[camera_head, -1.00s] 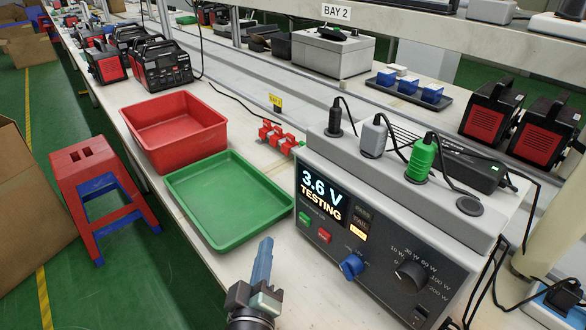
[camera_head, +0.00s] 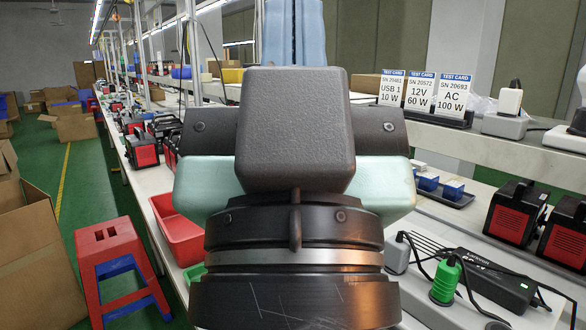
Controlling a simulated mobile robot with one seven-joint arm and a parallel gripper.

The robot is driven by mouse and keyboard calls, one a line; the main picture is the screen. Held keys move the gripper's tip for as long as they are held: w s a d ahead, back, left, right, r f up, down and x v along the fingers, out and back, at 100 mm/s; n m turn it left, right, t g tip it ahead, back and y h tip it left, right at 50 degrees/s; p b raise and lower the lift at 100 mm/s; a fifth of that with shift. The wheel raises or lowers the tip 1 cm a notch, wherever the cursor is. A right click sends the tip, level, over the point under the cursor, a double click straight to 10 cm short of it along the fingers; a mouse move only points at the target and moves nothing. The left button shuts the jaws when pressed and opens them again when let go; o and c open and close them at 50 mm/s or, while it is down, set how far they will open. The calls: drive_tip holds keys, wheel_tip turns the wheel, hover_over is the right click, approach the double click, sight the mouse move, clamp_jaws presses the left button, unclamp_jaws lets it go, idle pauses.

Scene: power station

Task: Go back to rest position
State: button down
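My gripper (camera_head: 294,32) is raised close in front of the head camera and fills the middle of the view. I see it from behind, pointing up. Its blue fingers stand side by side above the dark block on my wrist, with no clear gap between them, and they look shut. Their tips reach the top edge of the picture. No held object shows. The gripper and wrist hide the tester, most of the green tray (camera_head: 194,272) and part of the red bin (camera_head: 180,232).
A red and blue stool (camera_head: 112,250) and cardboard boxes (camera_head: 35,240) stand left of the bench. Test cards (camera_head: 420,92) stand on the shelf at right. A green plug (camera_head: 445,280), a black adapter (camera_head: 495,283) and red-black power units (camera_head: 515,212) are at lower right.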

wheel_tip(320, 180, up, 22)
drive_tip(key=p, duration=2)
